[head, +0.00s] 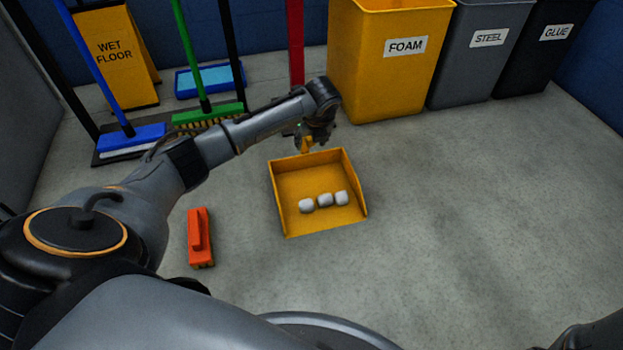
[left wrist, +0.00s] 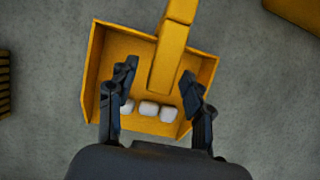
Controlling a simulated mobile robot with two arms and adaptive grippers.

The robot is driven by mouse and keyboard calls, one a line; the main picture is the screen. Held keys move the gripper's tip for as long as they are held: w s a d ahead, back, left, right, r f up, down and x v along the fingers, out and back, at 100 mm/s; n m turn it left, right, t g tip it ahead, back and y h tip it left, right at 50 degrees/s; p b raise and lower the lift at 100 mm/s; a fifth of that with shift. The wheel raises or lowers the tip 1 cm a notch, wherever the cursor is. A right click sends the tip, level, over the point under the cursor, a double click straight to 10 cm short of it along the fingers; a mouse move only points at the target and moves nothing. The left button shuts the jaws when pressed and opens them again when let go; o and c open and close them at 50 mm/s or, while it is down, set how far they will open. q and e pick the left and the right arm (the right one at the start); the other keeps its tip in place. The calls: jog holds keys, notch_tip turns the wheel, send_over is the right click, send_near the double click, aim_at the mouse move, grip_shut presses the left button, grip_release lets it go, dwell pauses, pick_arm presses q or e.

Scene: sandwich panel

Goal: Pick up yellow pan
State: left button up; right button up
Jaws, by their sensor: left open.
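The yellow pan (head: 293,188) is a dustpan lying on the grey floor in the middle of the head view, with several or few white pieces (head: 325,200) in a row inside it. In the left wrist view the pan (left wrist: 112,45) lies below my left gripper (left wrist: 158,82), and its yellow handle (left wrist: 172,50) rises between the two spread fingers. My left gripper (head: 308,143) is open at the pan's back edge in the head view, partly hiding the handle. Contact between fingers and handle cannot be told. My right gripper is not in view.
An orange brush (head: 199,238) lies left of the pan. Brooms, a wet floor sign (head: 115,55) and a blue tray (head: 210,80) stand at the back left. FOAM (head: 390,70), STEEL (head: 478,60) and GLUE (head: 540,50) bins line the back right. Floor right of the pan is clear.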

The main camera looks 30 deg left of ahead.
pick_arm(q)
jog(key=shift+r, duration=0.1)
grip_shut()
